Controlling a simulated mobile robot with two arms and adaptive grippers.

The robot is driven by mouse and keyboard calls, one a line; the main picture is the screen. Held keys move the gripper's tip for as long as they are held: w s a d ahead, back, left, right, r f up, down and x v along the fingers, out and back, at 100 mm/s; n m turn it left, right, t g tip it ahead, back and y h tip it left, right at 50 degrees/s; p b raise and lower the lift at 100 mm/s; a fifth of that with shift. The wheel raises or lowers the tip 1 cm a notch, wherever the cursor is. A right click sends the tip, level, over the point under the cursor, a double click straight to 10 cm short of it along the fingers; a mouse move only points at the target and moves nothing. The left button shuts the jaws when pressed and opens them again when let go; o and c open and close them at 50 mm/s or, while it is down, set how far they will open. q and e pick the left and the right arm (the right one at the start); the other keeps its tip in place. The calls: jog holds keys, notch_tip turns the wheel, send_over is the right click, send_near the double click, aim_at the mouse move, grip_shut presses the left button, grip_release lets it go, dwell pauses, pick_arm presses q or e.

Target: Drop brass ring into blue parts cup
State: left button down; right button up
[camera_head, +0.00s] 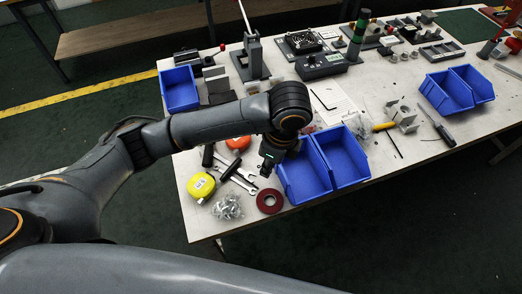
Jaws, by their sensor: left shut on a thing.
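My left gripper (266,169) points down just left of a pair of joined blue bins, near the table's front edge. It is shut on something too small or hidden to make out. I cannot pick out a brass ring anywhere. The pair has a left blue bin (305,180) and a right blue bin (345,158), both open-topped, and they look empty. Another joined blue pair (457,91) stands at the right, and a single blue bin (179,90) at the far left. I cannot tell which one is the parts cup. My right gripper is not in view.
Near my gripper lie a dark red tape roll (270,201), a yellow tape measure (201,187), wrenches (237,176) and a pile of small metal parts (228,208). A screwdriver (438,128) lies at the right.

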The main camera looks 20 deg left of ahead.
pick_arm(q)
jog(key=s+a+r+n+g+h, duration=0.1)
jog(key=a+r+n, duration=0.3)
jog(key=n, duration=0.6)
jog(key=s+a+r+n+g, duration=0.1)
jog(key=s+a+r+n, duration=0.2)
jog(key=a+n, duration=0.4)
jog(key=r+n, duration=0.1)
jog(key=n, duration=0.2)
jog(key=shift+a+r+h, duration=0.15)
jog(key=shift+h, duration=0.25)
